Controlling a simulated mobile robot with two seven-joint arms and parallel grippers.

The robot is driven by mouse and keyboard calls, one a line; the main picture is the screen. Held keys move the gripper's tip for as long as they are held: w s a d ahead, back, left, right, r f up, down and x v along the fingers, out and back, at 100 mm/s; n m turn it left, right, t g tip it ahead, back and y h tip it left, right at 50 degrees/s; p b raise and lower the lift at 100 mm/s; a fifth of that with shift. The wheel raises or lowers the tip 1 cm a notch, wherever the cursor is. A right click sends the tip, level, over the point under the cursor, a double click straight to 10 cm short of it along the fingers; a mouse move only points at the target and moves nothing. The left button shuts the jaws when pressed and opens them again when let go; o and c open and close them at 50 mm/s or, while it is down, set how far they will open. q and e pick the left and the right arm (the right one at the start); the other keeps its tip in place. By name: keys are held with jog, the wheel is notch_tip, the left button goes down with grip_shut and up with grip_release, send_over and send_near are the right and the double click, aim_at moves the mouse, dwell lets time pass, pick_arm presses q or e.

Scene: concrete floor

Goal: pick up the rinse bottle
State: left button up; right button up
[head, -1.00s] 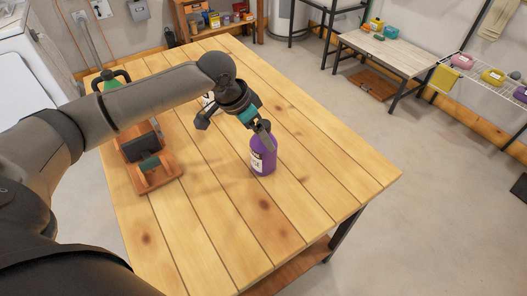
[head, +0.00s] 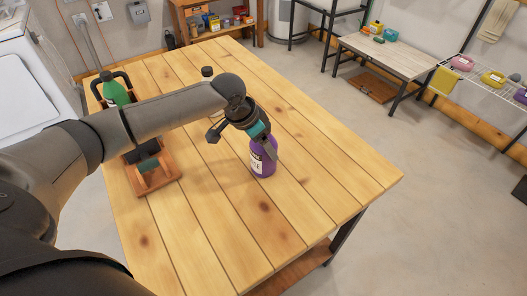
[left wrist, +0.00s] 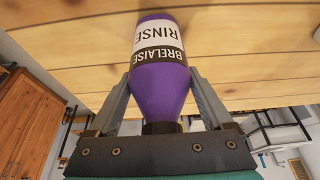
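The rinse bottle (head: 264,160) is purple with a white and black label and stands upright on the wooden table. In the left wrist view the rinse bottle (left wrist: 160,80) appears upside down, its label reading "RINSE", with its dark cap end towards the palm. My left gripper (head: 267,148) reaches down over the top of the bottle. In the wrist view my left gripper's fingers (left wrist: 160,78) lie on either side of the bottle's upper body, spread, with their tips very close to its sides; firm contact is not clear. My right gripper is not in view.
The wooden table (head: 215,235) has free room in front and right of the bottle. A wooden rack (head: 155,180) and a green bottle (head: 116,92) stand at the left. Another dark-capped item (head: 207,73) is partly hidden behind my arm.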

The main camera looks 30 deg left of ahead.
pick_arm(q)
grip_shut()
jog(key=shift+r, duration=0.1)
dwell(0.4)
